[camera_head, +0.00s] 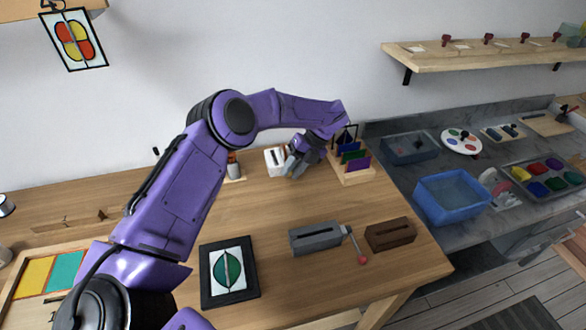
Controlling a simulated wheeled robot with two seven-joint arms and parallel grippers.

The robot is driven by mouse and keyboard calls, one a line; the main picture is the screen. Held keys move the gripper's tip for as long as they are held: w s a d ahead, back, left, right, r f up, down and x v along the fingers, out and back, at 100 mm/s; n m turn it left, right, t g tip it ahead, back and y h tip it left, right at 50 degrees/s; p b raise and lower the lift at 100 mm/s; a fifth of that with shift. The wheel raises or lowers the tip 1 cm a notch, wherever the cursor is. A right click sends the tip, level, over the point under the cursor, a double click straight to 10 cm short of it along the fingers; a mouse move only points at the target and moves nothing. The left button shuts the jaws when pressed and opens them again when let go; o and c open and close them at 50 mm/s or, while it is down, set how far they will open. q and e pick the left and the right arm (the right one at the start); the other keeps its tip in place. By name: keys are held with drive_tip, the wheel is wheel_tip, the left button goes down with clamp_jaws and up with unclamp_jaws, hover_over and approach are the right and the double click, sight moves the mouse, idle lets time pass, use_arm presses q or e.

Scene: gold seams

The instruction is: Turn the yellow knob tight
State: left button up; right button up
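I cannot make out a yellow knob in the head view; it may be hidden or too small to see. My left gripper (292,167) is at the back of the wooden table (330,285), with its grey fingers pointing down. It is beside a small white slotted block (274,161), partly in front of its right side. I cannot tell whether the fingers touch the block or how far apart they are. My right gripper is not in view.
A grey slotted block (315,239) with a red-ball lever (362,260) and a brown slotted block (390,235) stand at the front right. A black-framed panel (208,284) lies left of them. A wooden rack (357,176) stands close right of my gripper. A blue bin (452,204) is farther right.

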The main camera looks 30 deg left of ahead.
use_arm(q)
drive_tip(key=o, duration=0.4)
drive_tip(key=shift+c, duration=0.2)
